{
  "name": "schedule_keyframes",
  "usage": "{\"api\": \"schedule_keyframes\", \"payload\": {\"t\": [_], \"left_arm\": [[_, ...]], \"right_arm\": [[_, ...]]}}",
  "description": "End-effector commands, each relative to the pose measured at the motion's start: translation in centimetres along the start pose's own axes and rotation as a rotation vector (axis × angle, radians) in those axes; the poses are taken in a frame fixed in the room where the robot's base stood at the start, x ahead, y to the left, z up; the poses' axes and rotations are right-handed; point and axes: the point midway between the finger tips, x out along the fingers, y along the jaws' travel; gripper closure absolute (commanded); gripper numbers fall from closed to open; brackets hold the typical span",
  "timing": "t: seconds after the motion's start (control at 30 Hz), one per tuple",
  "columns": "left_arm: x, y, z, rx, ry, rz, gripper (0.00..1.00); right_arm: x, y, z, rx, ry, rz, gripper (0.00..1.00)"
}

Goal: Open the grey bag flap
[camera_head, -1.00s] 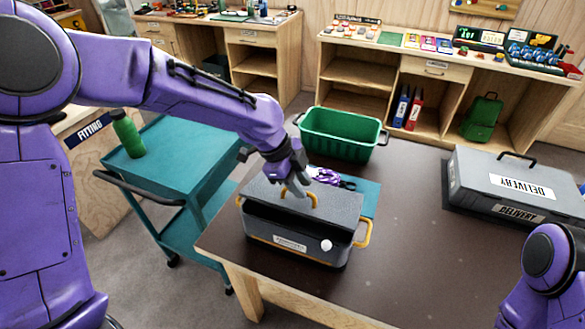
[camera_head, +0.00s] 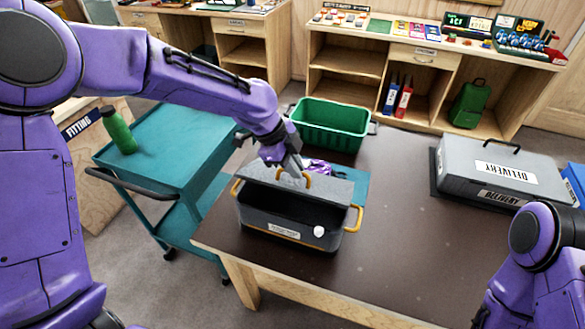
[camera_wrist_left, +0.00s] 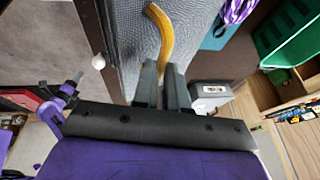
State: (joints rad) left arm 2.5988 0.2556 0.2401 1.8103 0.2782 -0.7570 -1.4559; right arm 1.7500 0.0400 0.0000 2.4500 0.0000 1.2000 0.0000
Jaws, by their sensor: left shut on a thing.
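The grey bag (camera_head: 288,228) stands on the dark table with a label and a white knob on its front and yellow handles at its ends. Its grey flap (camera_head: 325,186) is raised at the front and tilted back, and the dark inside shows below it. My left gripper (camera_head: 293,172) is at the flap's yellow handle (camera_head: 308,180). In the left wrist view the fingers (camera_wrist_left: 163,80) are shut on the yellow handle (camera_wrist_left: 161,35), with the flap (camera_wrist_left: 190,30) around it. My right gripper is out of view; only part of that arm shows at lower right.
A green crate (camera_head: 331,124) and purple rope (camera_head: 317,167) on a teal mat lie behind the bag. A grey delivery case (camera_head: 490,168) is at the right. A teal cart (camera_head: 165,150) with a green bottle (camera_head: 118,130) stands left. The table right of the bag is clear.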

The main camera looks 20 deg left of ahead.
Motion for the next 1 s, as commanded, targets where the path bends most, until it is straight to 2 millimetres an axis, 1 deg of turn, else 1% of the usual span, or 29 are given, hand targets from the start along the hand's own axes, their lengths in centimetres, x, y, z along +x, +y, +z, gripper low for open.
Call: {"api": "schedule_keyframes", "payload": {"t": [0.03, 0.37, 0.67, 0.7, 0.77, 0.8, 1.0], "left_arm": [[-0.3, -0.3, -0.1, -0.001, 0.001, -0.003, 1.00], [-0.3, -0.5, -0.1, -0.001, 0.001, -0.003, 1.00], [-1.0, -2.4, -0.4, -0.001, 0.000, -0.002, 1.00], [-0.9, -2.5, -0.4, -0.001, 0.000, -0.003, 0.84], [-0.8, -2.4, -0.3, -0.001, 0.000, -0.003, 0.65], [-0.8, -2.4, -0.3, -0.001, 0.000, -0.003, 0.58], [-0.8, -2.4, -0.4, -0.001, 0.000, -0.002, 0.58]], "right_arm": [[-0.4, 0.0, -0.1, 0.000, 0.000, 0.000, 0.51], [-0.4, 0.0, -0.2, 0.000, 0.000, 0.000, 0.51], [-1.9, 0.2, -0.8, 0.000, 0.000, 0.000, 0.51], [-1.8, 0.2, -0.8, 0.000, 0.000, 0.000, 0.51], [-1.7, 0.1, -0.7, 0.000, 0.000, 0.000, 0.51], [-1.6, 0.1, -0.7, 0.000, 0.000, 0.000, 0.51], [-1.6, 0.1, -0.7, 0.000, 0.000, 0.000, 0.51]]}}
